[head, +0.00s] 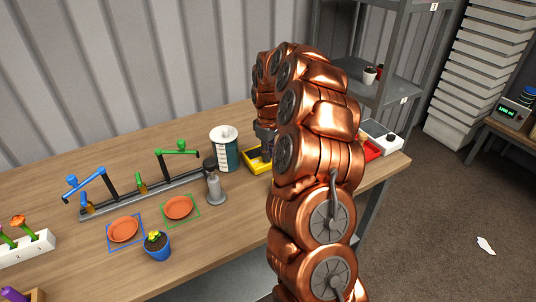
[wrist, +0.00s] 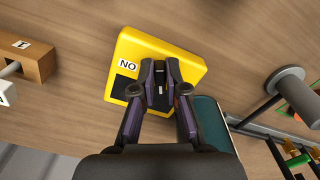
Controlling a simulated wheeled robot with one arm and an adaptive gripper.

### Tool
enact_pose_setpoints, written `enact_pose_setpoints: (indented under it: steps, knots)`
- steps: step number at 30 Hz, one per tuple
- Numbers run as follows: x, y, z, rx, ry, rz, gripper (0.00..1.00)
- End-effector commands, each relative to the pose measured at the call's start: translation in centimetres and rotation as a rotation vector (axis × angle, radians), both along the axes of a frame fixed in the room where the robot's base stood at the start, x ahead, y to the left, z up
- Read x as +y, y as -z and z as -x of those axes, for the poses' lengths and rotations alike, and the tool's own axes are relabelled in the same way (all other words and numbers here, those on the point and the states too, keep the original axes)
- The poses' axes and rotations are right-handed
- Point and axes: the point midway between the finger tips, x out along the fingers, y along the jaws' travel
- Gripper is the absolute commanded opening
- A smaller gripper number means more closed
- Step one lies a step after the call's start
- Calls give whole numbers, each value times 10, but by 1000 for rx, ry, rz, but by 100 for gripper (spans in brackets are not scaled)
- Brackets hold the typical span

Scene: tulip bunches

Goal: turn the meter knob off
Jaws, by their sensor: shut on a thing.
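The yellow meter (wrist: 190,52) lies on the wooden bench in the wrist view, with a label that reads NO as seen here and a dark panel. My gripper (wrist: 160,75) is over it, its fingers shut on a small dark knob (wrist: 159,86) with a white mark. The fingers hide much of the knob and the panel, so I cannot read where the mark points. In the head view the yellow meter (head: 254,165) shows only partly, behind my arm. My gripper (head: 265,137) is mostly hidden there too.
A teal-and-white cup (head: 225,150) stands close left of the meter; its teal side also shows in the wrist view (wrist: 218,125). A rail (head: 140,196) with blue and green levers, orange saucers (head: 178,207) and a potted cactus (head: 156,248) are further left. A metal shelf (head: 385,82) stands behind right.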

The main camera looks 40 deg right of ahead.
Motion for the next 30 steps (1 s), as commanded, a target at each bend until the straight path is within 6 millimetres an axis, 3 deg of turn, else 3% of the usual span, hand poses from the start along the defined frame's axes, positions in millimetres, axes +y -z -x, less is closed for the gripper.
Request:
enact_pose_setpoints:
  steps: [16,17,24,30]
  knots:
    - [0,-1,-1,-1,-27,1,0]
    - [0,-1,-1,-1,-27,1,13]
    - [0,0,0,0,-26,1,38]
    - [0,0,0,0,-26,1,38]
